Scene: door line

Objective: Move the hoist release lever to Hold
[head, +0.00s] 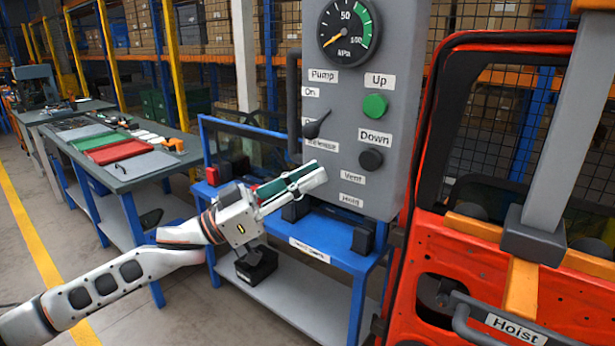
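The grey hoist panel (405,120) stands upright at centre right. It bears a label that seems to read Release (321,145), partly worn or hidden, with a Vent label (353,177) and a lower label that seems to read Hold (351,202). The release lever itself cannot be made out; my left gripper covers the panel area left of these labels. My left gripper (318,175) reaches in from the left, its fingertips in front of the panel's lower left. Whether it touches a lever, or is open or shut, I cannot tell. My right gripper is not in view.
Above are a gauge (347,28), a dark pump switch (317,126), a green Up button (375,106) and a dark Down button (370,159). A blue bench (340,258) stands below. A red door frame (415,262) is close on the right. A worktable (150,165) stands left.

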